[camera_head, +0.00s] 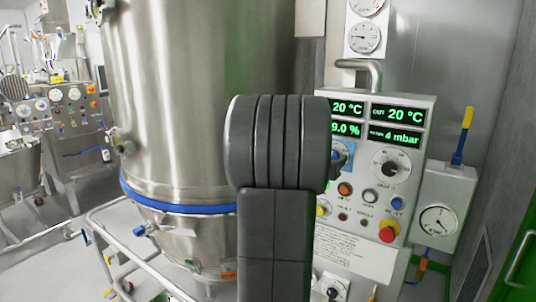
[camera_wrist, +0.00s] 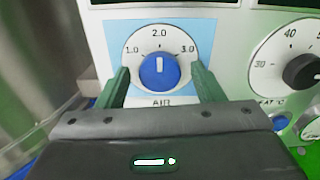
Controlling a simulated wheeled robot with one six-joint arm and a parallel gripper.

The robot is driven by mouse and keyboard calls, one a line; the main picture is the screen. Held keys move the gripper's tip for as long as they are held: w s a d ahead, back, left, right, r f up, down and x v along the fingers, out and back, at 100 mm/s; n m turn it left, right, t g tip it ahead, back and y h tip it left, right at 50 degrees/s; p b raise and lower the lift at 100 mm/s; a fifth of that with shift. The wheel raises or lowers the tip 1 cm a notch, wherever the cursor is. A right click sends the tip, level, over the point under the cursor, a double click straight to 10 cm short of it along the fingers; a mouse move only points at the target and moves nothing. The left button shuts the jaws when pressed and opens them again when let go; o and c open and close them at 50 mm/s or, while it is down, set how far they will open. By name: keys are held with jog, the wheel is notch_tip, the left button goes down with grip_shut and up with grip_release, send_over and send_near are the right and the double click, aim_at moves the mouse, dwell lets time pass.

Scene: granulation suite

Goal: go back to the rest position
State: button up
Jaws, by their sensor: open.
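My gripper (camera_wrist: 159,72) is open, its two green fingers apart on either side of a blue knob (camera_wrist: 159,71) in the wrist view. No contact shows between fingers and knob; I cannot tell how far the fingertips are from the panel. The knob sits on a white dial marked AIR, its white mark pointing up towards 2.0. In the head view my dark arm stands in front of the control panel (camera_head: 352,250) and hides my gripper and most of this dial.
A large steel vessel (camera_head: 180,95) with a blue band stands left of the panel, with pipe rails (camera_head: 100,250) below it. A black knob (camera_wrist: 302,70) is right of the blue one. A red emergency button (camera_head: 389,231) and a gauge box (camera_head: 438,215) are on the right.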

jog(key=shift+b+v, duration=0.5)
jog(key=shift+v, duration=0.85)
jog(key=shift+s, duration=0.15)
